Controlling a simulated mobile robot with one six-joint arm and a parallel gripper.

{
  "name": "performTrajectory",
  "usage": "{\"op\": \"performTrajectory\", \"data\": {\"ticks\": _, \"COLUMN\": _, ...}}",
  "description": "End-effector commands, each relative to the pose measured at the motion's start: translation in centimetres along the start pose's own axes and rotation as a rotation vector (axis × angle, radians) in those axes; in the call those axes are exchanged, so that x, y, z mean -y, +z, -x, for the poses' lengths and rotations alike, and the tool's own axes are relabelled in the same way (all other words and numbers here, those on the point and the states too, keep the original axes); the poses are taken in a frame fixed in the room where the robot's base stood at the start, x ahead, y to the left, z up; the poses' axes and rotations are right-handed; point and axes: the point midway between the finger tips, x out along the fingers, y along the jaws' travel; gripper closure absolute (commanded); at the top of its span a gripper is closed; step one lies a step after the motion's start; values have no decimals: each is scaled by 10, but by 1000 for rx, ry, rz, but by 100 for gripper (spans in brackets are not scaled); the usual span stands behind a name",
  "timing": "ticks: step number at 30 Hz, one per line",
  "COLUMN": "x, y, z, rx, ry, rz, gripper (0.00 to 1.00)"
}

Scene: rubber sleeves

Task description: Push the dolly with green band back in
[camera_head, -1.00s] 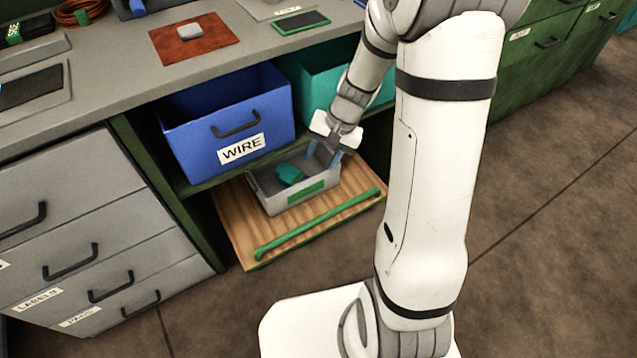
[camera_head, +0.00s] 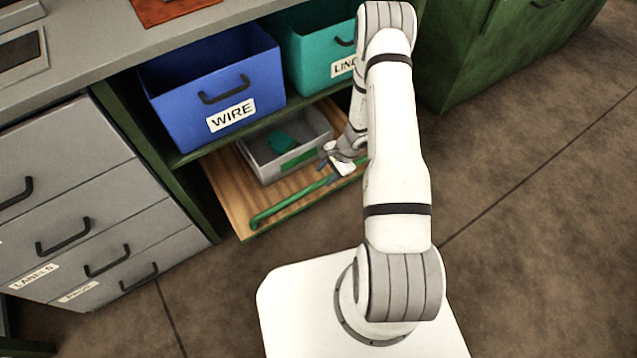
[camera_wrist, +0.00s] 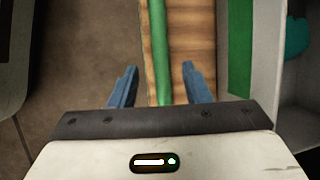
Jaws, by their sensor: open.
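The dolly is a wooden board (camera_head: 236,196) that sticks out from under the bench shelf, with a green bar (camera_head: 285,205) along its front edge. A grey bin (camera_head: 262,165) with a green band (camera_head: 299,159) stands on it and holds a teal item (camera_head: 281,141). My gripper (camera_head: 330,170) is open over the right part of the bar. In the wrist view the green bar (camera_wrist: 160,50) runs between the two blue fingers (camera_wrist: 157,85), nearer the right one. I cannot tell whether either finger touches it.
A blue WIRE bin (camera_head: 190,100) and a teal bin (camera_head: 308,65) sit on the shelf above. Grey drawers (camera_head: 70,195) are at the left, a green cabinet (camera_head: 465,60) at the right. The brown floor (camera_head: 530,200) at right is clear.

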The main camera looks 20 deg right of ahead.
Motion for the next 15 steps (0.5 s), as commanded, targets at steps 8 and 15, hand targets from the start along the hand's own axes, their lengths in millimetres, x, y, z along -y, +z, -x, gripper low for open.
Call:
{"op": "performTrajectory", "data": {"ticks": 8, "x": -1, "y": -1, "z": -48, "rx": 1, "ry": 2, "rz": 1, "gripper": 57}}
{"op": "performTrajectory", "data": {"ticks": 15, "x": 0, "y": 0, "z": -61, "rx": 1, "ry": 1, "rz": 1, "gripper": 57}}
